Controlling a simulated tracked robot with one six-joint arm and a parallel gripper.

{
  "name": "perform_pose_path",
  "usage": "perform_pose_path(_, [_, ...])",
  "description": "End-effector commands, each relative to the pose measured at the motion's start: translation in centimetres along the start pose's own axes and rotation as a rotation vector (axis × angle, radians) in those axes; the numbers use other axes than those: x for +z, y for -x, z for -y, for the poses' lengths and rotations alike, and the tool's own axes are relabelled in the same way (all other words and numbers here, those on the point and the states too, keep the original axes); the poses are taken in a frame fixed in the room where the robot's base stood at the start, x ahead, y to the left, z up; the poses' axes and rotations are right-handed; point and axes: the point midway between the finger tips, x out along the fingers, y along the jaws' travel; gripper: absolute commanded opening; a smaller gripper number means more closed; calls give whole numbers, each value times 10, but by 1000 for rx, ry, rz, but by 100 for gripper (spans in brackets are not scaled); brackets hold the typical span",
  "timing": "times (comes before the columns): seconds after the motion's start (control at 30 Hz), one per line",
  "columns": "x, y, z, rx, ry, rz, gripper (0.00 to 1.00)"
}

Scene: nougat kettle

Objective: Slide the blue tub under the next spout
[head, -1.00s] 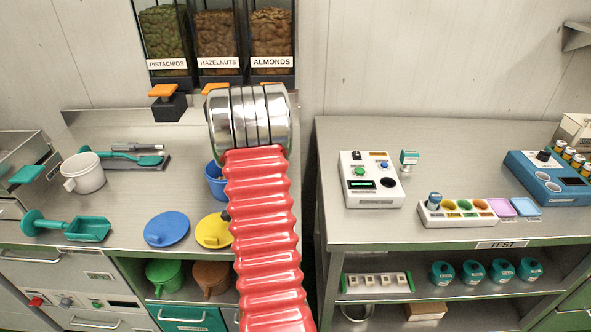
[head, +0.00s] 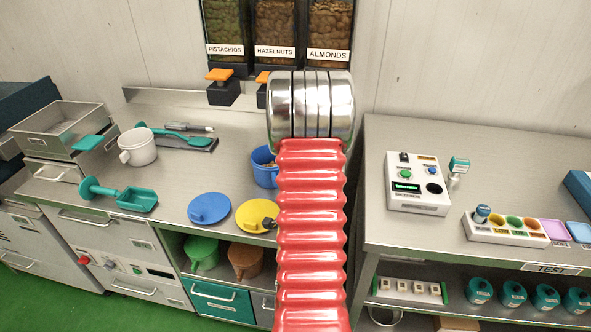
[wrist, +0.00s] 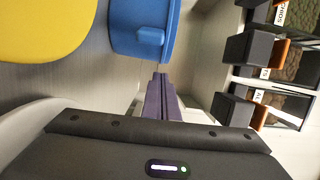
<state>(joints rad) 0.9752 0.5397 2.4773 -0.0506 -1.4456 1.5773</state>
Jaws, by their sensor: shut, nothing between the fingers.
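The blue tub (head: 263,167) stands on the left steel counter, partly hidden behind my red arm in the head view. In the wrist view the blue tub (wrist: 125,25) is at the top, with its handle facing the camera. My gripper (wrist: 161,76) has its purple fingers together, empty, with the tips just short of the tub and handle in the picture. Whether they touch it I cannot tell. The pistachio spout (head: 222,90) is a black block with an orange lever. The hazelnut spout (head: 262,92) is partly covered; the almond one is hidden. Several spouts (wrist: 248,50) show in the wrist view.
A yellow lid (head: 257,215) and a blue lid (head: 210,208) lie in front of the tub. A white mug (head: 138,147), teal scoop (head: 137,200) and teal spoon (head: 185,138) lie further left. A gap separates this counter from the test counter (head: 375,215) on the right.

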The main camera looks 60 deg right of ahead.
Motion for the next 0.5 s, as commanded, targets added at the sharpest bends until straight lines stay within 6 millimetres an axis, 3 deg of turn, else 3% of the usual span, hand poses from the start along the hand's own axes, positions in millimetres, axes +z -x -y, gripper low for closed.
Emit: perform_pose_path(0.5, [3,-2,5,1,31,3,0])
